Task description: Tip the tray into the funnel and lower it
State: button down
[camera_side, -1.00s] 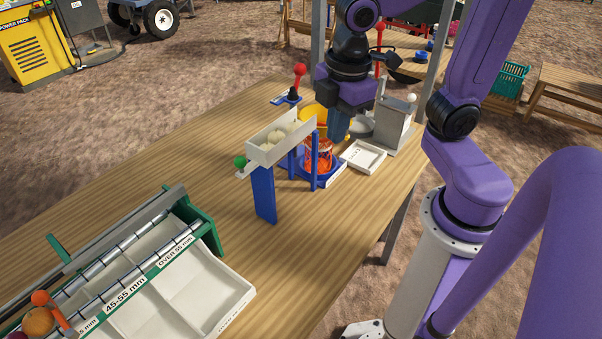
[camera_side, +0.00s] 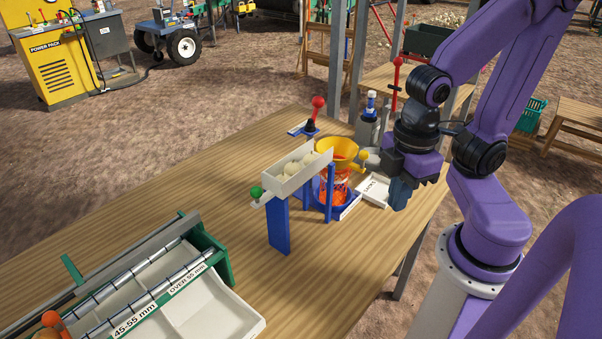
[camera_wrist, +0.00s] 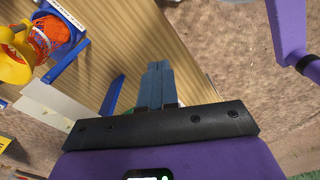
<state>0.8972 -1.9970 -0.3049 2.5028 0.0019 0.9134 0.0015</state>
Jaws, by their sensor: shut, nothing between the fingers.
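The white tray (camera_side: 283,189) is a long trough on a blue upright, with a green knob (camera_side: 256,192) at its near left end. It holds several pale onions (camera_side: 300,164). The yellow funnel (camera_side: 340,147) stands just beyond its right end, above an orange net (camera_side: 334,188) in a blue stand. In the wrist view, the funnel (camera_wrist: 14,68) and the white tray (camera_wrist: 48,112) are at the left. My gripper (camera_side: 398,205) is right of the funnel, apart from it and the tray, pointing down. Its fingers (camera_wrist: 156,78) are together and empty.
A small white labelled box (camera_side: 374,190) lies near my gripper. A red-knobbed lever (camera_side: 318,104) stands behind the tray, and another red-topped rod (camera_side: 396,75) behind the table. A green-ended roller sorter (camera_side: 207,252) fills the near left. The table's middle is clear.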

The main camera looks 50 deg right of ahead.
jog(key=c, duration=1.8)
grip_release()
jog(key=o, duration=0.5)
jog(key=shift+o, duration=0.6)
jog(key=w+a+r+m, duration=0.1)
jog(key=w+a+r, duration=0.2)
jog(key=w, duration=0.4)
jog(key=w+a+r+m, duration=0.2)
jog(key=w+a+r, duration=0.2)
jog(key=w, duration=0.3)
jog(key=shift+w+a+r+g, duration=0.15)
jog(key=shift+a+r+g, duration=0.1)
jog(key=shift+r+g, duration=0.2)
notch_tip(320, 180, up, 6)
jog(key=m+y, duration=0.1)
jog(key=m, duration=0.2)
send_over(283, 181)
jog(key=w+a, duration=0.3)
jog(key=w, duration=0.1)
jog(key=shift+g, duration=0.25)
jog(key=a+f, duration=0.1)
jog(key=f, duration=0.4)
jog(key=s+f, duration=0.1)
jog(key=f, duration=0.5)
jog(key=s+a+f, duration=0.1)
jog(key=f, duration=0.4)
jog(key=shift+s+a+f, duration=0.1)
jog(key=shift+a+f, duration=0.2)
jog(key=shift+a, duration=0.05)
grip_shut()
